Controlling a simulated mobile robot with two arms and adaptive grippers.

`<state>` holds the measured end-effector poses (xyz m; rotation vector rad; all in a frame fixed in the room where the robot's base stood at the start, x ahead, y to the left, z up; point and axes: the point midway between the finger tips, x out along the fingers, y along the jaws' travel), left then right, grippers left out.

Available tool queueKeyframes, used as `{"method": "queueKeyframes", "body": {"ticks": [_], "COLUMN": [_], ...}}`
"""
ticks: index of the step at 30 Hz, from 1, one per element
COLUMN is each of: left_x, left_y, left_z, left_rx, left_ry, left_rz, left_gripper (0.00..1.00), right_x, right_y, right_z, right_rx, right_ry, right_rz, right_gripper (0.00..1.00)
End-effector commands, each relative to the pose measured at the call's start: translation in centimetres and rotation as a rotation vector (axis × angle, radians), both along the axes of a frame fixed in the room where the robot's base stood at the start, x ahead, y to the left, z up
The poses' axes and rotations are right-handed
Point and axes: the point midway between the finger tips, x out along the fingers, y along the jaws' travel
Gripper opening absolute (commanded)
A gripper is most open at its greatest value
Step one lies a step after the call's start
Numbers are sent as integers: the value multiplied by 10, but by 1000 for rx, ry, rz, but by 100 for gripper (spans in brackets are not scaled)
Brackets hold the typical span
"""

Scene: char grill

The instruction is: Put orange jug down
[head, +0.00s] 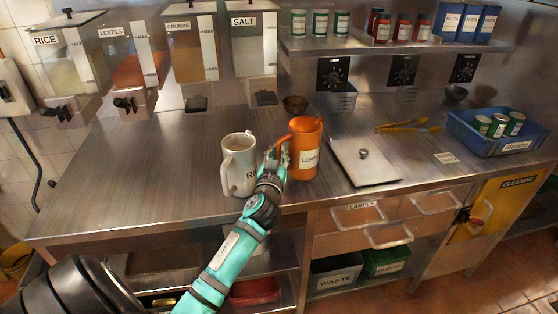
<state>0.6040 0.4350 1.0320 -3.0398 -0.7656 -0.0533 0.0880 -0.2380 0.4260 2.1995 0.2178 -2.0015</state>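The orange jug (309,155) is upright at the middle of the steel counter, its label partly readable as "LENT" and its handle toward the left. My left gripper (273,163) is at that handle, on the jug's left side, and looks closed on it; the fingertips are small and partly hidden. The jug's base is at or very near the counter top; I cannot tell whether it touches. My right gripper is not in view.
A white jug (241,168) stands just left of my gripper. A flat steel lid (365,165) lies right of the orange jug, and a small dark bowl (295,104) is behind. Yellow tongs (405,126) and a blue bin (480,140) are further right. The counter's left part is clear.

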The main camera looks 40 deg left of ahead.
Motion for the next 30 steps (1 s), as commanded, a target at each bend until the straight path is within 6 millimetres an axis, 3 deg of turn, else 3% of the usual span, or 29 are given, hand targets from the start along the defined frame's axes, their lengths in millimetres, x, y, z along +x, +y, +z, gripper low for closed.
{"method": "queueKeyframes", "body": {"ticks": [3, 6, 17, 24, 30], "left_x": [-1, -1, -1, -1, -1], "left_y": [-1, -1, -1, -1, -1], "left_z": [-20, -28, -32, -31, -31], "left_rx": [-1, -2, -2, -1, -1], "left_ry": [5, 2, 1, 3, 3], "left_rz": [0, 0, -1, -1, -1], "left_gripper": [0, 0, 0, 29, 29], "right_x": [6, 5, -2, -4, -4], "right_y": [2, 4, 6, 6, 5], "right_z": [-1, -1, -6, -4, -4], "right_rx": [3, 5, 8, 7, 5], "right_ry": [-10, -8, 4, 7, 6], "right_rz": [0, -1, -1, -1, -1], "right_gripper": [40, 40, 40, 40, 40]}}
